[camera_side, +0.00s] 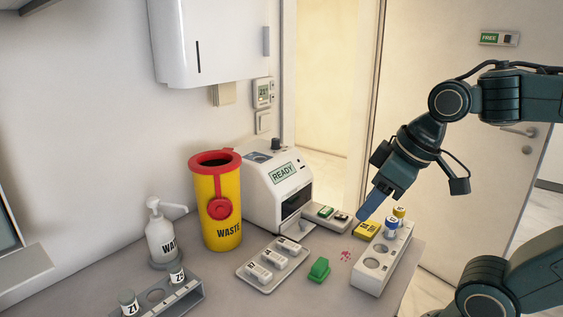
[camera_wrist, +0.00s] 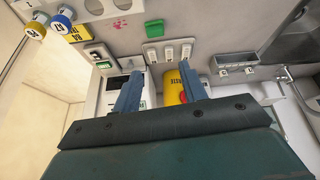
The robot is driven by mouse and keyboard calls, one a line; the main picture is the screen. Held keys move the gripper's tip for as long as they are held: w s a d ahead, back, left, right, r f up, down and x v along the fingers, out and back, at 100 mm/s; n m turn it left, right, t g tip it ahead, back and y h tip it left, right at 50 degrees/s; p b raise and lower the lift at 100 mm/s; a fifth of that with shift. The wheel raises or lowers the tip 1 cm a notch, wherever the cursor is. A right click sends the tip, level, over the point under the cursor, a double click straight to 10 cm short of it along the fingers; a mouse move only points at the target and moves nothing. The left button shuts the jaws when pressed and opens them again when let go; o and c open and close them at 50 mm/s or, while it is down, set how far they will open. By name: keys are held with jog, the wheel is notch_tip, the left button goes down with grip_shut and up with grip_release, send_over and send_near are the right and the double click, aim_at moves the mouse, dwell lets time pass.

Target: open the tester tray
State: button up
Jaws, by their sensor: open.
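The tester (camera_side: 262,190) is a white box at the back of the bench with a READY display on its sloped top. Its front has a dark opening (camera_side: 292,206) with a pale ledge below it. I cannot tell how far the tray is out. In the wrist view the white tester (camera_wrist: 112,96) is partly hidden behind one finger. My gripper (camera_side: 363,214) is to the right of the tester, above the bench near the yellow box and apart from the tester. In the wrist view its two blue fingers (camera_wrist: 160,70) are spread with nothing between them.
A yellow WASTE bin (camera_side: 228,210) with a red lid stands left of the tester. In front are a tray of white cartridges (camera_side: 243,272), a green piece (camera_side: 319,269) and red spots (camera_side: 345,256). A vial rack (camera_side: 366,280) and yellow box (camera_side: 367,230) stand right. A pump bottle (camera_side: 160,238) stands left.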

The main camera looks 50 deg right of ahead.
jog(key=w+d+n+g+y, duration=0.1)
jog(key=w+d+n, duration=0.35)
jog(key=w, duration=0.65)
jog(key=n+g+y, duration=0.1)
jog(key=n+y, duration=0.1)
jog(key=n, duration=0.1)
send_over(304, 221)
jog(key=s+d, duration=0.4)
notch_tip(304, 221, down, 5)
jog(key=shift+f, duration=0.2)
jog(key=x, duration=1.3)
jog(key=shift+w+a+f, duration=0.1)
jog(key=shift+f, duration=0.25)
jog(key=shift+c, duration=0.2)
grip_shut()
